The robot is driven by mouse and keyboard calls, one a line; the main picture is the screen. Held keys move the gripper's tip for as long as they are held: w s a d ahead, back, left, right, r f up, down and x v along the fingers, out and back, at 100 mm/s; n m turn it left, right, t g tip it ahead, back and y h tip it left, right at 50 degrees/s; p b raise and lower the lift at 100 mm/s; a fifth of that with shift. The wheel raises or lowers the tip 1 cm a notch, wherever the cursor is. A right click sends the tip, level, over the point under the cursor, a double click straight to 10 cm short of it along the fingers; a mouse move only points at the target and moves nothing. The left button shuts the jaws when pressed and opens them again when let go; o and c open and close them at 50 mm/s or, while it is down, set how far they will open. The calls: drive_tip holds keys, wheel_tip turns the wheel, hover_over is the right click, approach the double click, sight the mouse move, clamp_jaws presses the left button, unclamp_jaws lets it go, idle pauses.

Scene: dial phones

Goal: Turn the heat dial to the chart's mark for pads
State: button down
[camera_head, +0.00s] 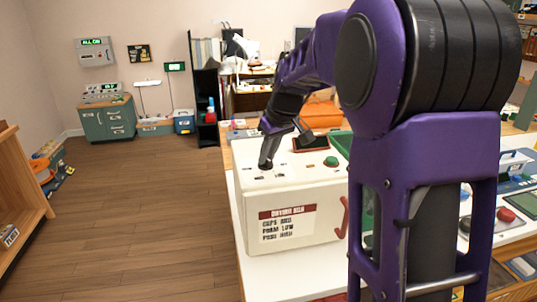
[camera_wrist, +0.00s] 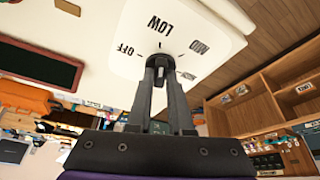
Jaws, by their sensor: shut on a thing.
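The white machine box (camera_head: 325,228) stands on the table. A chart (camera_head: 287,226) on its front has a red header and seems to read cups MID, foam LOW, pads HIGH, in small blurred print. My gripper (camera_head: 266,160) points down at the box top and is shut on the dark heat dial (camera_wrist: 162,61). In the wrist view the fingers hide most of the dial. Around it are OFF, LOW, MID and a partly hidden label at the right, which looks like HIGH. I cannot tell surely which mark the dial points to.
A green button (camera_head: 331,161) is on the box top, and a red hook-shaped part (camera_head: 343,216) is at its side. A dark-screened panel (camera_head: 310,144) lies behind. The floor (camera_head: 150,220) to the left is clear.

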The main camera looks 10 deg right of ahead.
drive_tip(key=m, duration=0.2)
drive_tip(key=m+h+p, duration=0.1)
drive_tip(key=m+h, duration=0.1)
drive_tip(key=m, duration=0.1)
drive_tip(key=shift+a+m, duration=0.3)
drive_tip(key=m+h, duration=0.1)
drive_tip(key=m, duration=0.1)
drive_tip(key=m+h+p, duration=0.1)
drive_tip(key=m, duration=0.2)
drive_tip(key=shift+a, duration=0.2)
drive_tip(key=m, duration=0.2)
drive_tip(key=m+g+h+p, duration=0.1)
drive_tip(key=m, duration=0.1)
drive_tip(key=m+g, duration=0.1)
drive_tip(key=m, duration=0.1)
drive_tip(key=shift+w+a+m+h, duration=0.15)
drive_tip(key=shift+w+m+h, duration=0.15)
drive_tip(key=shift+m+h, duration=0.1)
drive_tip(key=m+g, duration=0.1)
drive_tip(key=m, duration=0.1)
drive_tip(key=m+g+p, duration=0.1)
drive_tip(key=m, duration=0.2)
drive_tip(key=shift+w+h, duration=0.15)
drive_tip(key=shift+h, duration=0.15)
drive_tip(key=shift+m, duration=0.3)
drive_tip(key=c, duration=0.8)
unclamp_jaws()
